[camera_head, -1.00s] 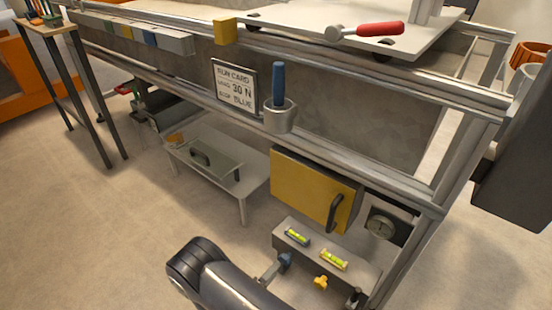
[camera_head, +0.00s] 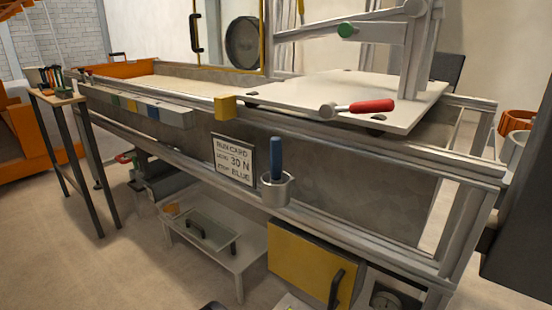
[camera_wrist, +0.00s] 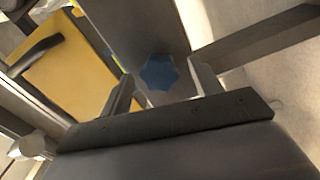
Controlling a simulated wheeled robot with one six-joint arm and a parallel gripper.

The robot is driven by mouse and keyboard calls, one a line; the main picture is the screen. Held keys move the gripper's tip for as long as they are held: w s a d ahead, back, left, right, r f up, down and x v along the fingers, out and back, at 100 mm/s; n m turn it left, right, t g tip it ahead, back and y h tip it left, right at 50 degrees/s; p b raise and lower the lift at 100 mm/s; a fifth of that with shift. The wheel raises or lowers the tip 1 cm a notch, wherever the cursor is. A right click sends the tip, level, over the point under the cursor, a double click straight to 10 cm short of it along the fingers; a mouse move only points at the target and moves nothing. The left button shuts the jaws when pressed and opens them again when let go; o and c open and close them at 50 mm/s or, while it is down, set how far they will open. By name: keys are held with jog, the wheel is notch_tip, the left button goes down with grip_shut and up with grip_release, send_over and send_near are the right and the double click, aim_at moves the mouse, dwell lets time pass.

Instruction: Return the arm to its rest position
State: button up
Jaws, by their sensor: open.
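My gripper (camera_wrist: 165,82) shows in the wrist view with its two fingers apart and nothing clearly held between them. A blue star-shaped knob (camera_wrist: 158,72) appears beyond the gap between the fingers, on a grey box (camera_wrist: 130,25); I cannot tell how far it is from the fingertips. The yellow panel with a dark handle (camera_wrist: 70,75) is at the left of that view. In the head view the gripper is out of sight, and only a dark sliver, probably of my arm, shows at the bottom edge.
In the head view, the sandbed frame (camera_head: 345,165) spans the scene. A cup with a blue-handled tool (camera_head: 276,190) and a run card (camera_head: 234,160) are on its front. Below are a yellow panel (camera_head: 300,262) and low table (camera_head: 240,262). Floor is clear at lower left.

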jog(key=p+v, duration=0.3)
jog(key=v, duration=0.7)
jog(key=w+d+n+b, duration=0.1)
jog(key=w+d+n, duration=0.2)
jog(key=n, duration=0.7)
jog(key=w+d+n+b, duration=0.2)
jog(key=w+n, duration=0.3)
jog(key=n, duration=0.4)
jog(key=shift+d+n, duration=0.4)
jog(key=shift+d, duration=0.35)
dwell(0.4)
